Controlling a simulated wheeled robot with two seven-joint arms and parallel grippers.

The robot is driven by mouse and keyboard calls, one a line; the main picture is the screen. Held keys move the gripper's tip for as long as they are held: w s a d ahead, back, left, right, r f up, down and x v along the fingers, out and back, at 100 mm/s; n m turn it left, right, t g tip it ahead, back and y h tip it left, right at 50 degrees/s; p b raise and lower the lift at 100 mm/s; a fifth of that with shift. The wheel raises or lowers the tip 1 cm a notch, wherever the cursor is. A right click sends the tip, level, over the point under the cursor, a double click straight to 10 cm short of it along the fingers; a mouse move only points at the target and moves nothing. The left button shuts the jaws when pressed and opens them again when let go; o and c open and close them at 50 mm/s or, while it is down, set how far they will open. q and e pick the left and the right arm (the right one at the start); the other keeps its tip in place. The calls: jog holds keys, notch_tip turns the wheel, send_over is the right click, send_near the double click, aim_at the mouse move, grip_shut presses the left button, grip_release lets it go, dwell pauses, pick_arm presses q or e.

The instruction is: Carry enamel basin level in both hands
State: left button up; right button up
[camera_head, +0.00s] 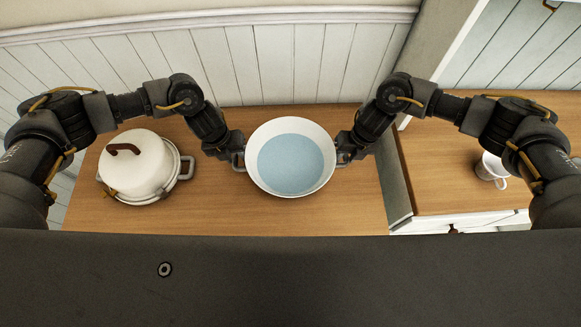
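The enamel basin (290,126) is round and white with a pale blue inside, and shows over the middle of the wooden top in the head view. It looks about level. It has a grey loop handle on each side. My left gripper (236,157) is at the left handle and my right gripper (345,155) is at the right handle. Both appear closed around the handles, though the fingertips are small and partly hidden. I cannot tell whether the basin touches the wooden top.
A white lidded pot (137,166) with a brown lid handle stands left on the wooden top (300,218). A white mug (491,169) stands on the separate right-hand counter (435,180). A panelled wall (290,60) rises behind. Bare wood lies in front of the basin.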

pick_arm(q)
jog(key=shift+d+r, duration=0.15)
pick_arm(e)
jog(key=shift+a, duration=0.15)
pick_arm(q)
jog(key=shift+r, duration=0.3)
pick_arm(e)
jog(key=shift+w, duration=0.1)
pick_arm(q)
notch_tip(320, 180, up, 7)
jog(key=a, duration=0.1)
jog(key=shift+a, duration=0.4)
pick_arm(e)
jog(key=shift+r, duration=0.1)
notch_tip(320, 180, up, 12)
jog(key=d, duration=0.2)
jog(key=shift+d, duration=0.2)
jog(key=shift+f, duration=0.2)
